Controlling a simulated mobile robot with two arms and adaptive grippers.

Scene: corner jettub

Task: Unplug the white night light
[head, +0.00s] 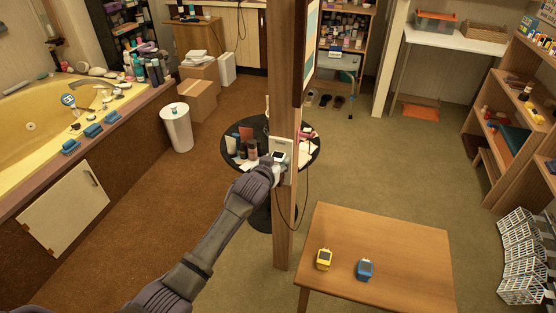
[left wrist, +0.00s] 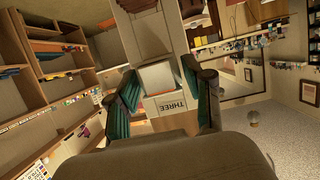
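The white night light (head: 279,155) has a dark screen and sits at the pale outlet plate (head: 284,145) on the wooden post. My left gripper (head: 275,164) reaches to it from the left and below, partly hiding it. In the left wrist view, a white block marked THREE (left wrist: 170,103) lies between the fingers of my left gripper (left wrist: 165,75). One finger stands on each side, close to the block. I cannot tell whether both press on it. My right gripper is not in view.
A wooden table (head: 400,250) in front holds a yellow device (head: 324,259) and a blue device (head: 365,269). A round dark table (head: 232,160) with small items stands behind the post (head: 284,215). A cord hangs beside the post. The carpet to the right is open.

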